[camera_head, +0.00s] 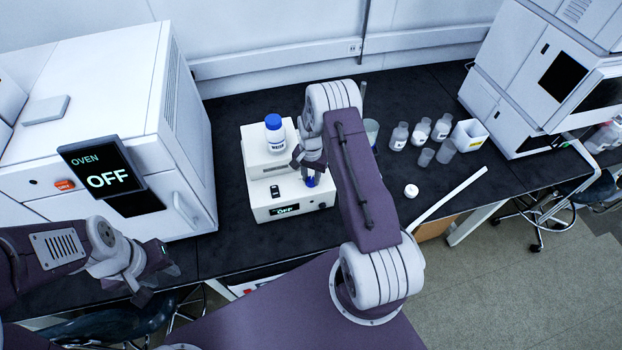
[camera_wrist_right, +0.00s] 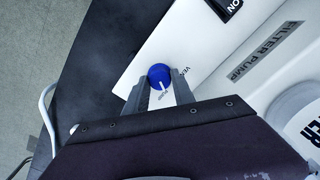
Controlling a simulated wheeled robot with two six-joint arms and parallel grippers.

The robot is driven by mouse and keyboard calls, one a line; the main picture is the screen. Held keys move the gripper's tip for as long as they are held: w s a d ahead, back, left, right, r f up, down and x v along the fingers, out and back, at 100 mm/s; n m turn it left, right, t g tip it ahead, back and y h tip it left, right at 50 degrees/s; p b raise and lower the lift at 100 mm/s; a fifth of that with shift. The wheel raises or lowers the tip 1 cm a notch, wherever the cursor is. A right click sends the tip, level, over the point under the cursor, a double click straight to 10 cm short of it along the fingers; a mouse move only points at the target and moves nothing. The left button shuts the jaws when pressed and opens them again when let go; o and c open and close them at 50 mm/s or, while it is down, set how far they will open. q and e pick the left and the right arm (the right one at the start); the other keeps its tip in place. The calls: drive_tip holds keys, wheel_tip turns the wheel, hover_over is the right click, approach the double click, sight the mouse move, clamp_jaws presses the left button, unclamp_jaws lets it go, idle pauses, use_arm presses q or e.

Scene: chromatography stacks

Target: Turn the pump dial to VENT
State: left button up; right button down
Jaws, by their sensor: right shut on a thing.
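The filter pump (camera_head: 259,196) is a white box on the black bench, and its small display (camera_head: 285,210) reads OFF. Its blue dial (camera_head: 312,181) is on the front right of the top. In the right wrist view the blue dial (camera_wrist_right: 159,76) has a white pointer line, with VENT lettering (camera_wrist_right: 182,72) partly visible beside it. My right gripper (camera_wrist_right: 157,92) is shut on the dial, one finger on each side. In the head view my right gripper (camera_head: 310,170) comes down over the dial and partly hides it. My left gripper (camera_head: 160,268) hangs at the lower left, away from the pump.
A bottle with a blue cap (camera_head: 274,133) stands on the pump. The oven (camera_head: 110,130) is close on the left. Several small bottles (camera_head: 420,130) and a white bin (camera_head: 468,135) stand to the right. A white instrument (camera_head: 540,80) is at the far right.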

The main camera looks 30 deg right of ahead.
sight(310, 179)
drive_tip(key=n+b, duration=0.1)
drive_tip(key=n, duration=0.2)
drive_tip(key=shift+w+f+n, duration=0.1)
drive_tip(key=shift+n, duration=0.3)
drive_tip(key=n+b, duration=0.1)
drive_tip(key=n, duration=0.2)
drive_tip(key=shift+n+b, duration=0.3)
drive_tip(key=n+b, duration=0.1)
drive_tip(key=n, duration=0.2)
drive_tip(key=shift+n, duration=1.9)
drive_tip(key=c, duration=1.1)
unclamp_jaws()
drive_tip(key=shift+a, duration=0.1)
drive_tip(key=shift+o, duration=0.2)
wheel_tip(310, 179, up, 8)
drive_tip(key=shift+r+b, duration=0.25)
drive_tip(key=shift+b, duration=0.85)
drive_tip(key=shift+r, duration=0.4)
